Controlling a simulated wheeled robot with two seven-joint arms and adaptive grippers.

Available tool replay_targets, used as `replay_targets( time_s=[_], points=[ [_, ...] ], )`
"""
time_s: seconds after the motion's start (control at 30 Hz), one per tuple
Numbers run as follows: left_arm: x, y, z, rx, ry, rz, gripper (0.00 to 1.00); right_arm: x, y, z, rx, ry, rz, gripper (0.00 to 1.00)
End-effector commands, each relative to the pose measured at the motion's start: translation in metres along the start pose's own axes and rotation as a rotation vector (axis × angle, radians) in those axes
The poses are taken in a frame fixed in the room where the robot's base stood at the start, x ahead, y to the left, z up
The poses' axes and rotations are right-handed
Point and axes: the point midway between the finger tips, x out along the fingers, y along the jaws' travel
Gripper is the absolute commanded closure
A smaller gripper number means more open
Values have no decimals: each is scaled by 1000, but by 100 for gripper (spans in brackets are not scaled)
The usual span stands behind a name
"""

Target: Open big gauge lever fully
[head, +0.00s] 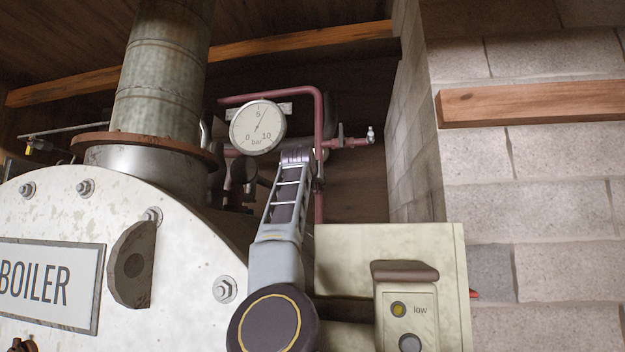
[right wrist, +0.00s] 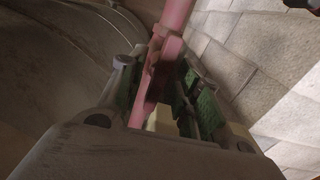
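The big round gauge (head: 258,127), with a white dial marked 0, 5 and 10 bar, sits at upper centre in the head view. A dark red pipe (head: 318,110) runs beside it, with a branch and small fitting (head: 350,142) to the right. My right arm reaches up to just below the gauge and hides part of the pipework; its fingers are not clear there. In the right wrist view my right gripper (right wrist: 160,88) has its green-padded fingers apart, with a pink-red pipe or lever (right wrist: 157,72) between them. I cannot tell lever from pipe, or whether a pad touches it. My left gripper is out of view.
The white boiler front (head: 180,270) and metal chimney (head: 160,75) stand left. A cream control box (head: 440,270) is close at lower right of my arm. A block wall (head: 560,180) with a wooden beam (head: 540,102) closes the right side.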

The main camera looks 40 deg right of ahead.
Motion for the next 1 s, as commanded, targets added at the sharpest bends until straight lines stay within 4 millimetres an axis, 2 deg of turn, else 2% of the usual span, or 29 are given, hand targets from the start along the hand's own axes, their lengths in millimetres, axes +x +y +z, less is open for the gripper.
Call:
replay_targets(
  time_s=[0.37, 1.0],
  points=[
    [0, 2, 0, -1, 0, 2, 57, -16, 1, 1, 0, -1, 1, 66],
    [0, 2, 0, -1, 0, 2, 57, -74, 2, 0, -1, 0, 2, 66]
  ],
)
